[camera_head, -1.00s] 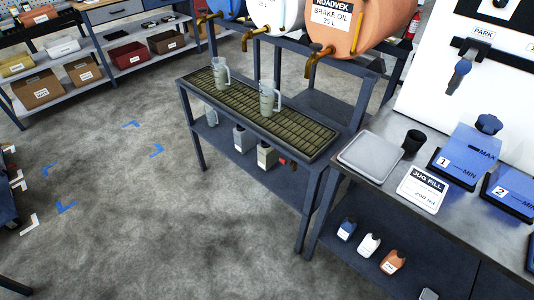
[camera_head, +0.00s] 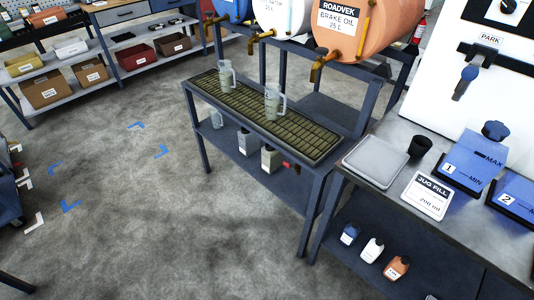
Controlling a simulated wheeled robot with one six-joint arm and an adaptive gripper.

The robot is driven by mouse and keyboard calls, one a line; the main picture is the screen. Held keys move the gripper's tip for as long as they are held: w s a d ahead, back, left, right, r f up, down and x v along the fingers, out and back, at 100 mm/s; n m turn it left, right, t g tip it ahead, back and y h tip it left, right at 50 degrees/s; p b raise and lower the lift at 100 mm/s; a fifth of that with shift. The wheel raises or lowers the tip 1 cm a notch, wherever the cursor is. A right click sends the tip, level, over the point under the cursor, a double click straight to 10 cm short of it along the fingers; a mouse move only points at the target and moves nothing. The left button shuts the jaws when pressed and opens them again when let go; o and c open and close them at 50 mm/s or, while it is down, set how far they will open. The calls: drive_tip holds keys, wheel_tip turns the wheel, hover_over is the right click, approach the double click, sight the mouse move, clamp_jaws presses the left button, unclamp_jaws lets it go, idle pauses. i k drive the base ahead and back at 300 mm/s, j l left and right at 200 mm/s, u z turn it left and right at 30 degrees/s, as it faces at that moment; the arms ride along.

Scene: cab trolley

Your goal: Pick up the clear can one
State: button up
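Two clear jugs with handles stand upright on the dark grated top of the drip stand: a left jug (camera_head: 226,76) and a right jug (camera_head: 273,102). On the lower shelf of that stand, a small clear container (camera_head: 216,118) stands at the left end, partly hidden by the frame. Two pale grey cans, a left can (camera_head: 246,143) and a right can (camera_head: 269,159), stand further right, their tops partly covered by the tray edge. I cannot tell which of these is the clear can one. My gripper is not in view.
The drip stand (camera_head: 204,91) is below drums with brass taps. A steel bench (camera_head: 397,143) to its right holds a grey tray (camera_head: 376,161), a black cup (camera_head: 420,147) and blue units. Several small bottles stand under it. The floor (camera_head: 120,225) at left is open.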

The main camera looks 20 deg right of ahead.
sight(249, 142)
drive_tip(key=i+j, duration=0.3)
drive_tip(key=i, duration=0.2)
drive_tip(key=i+j+u, duration=0.1)
drive_tip(key=i+j, duration=0.2)
drive_tip(key=i, duration=0.2)
drive_tip(key=i+j, duration=0.25)
drive_tip(key=i, duration=0.25)
drive_tip(key=i+j+u, duration=0.1)
drive_tip(key=i+j, duration=0.2)
drive_tip(key=i, duration=0.2)
drive_tip(key=i+j, duration=0.2)
drive_tip(key=i, duration=0.3)
drive_tip(key=u, duration=0.05)
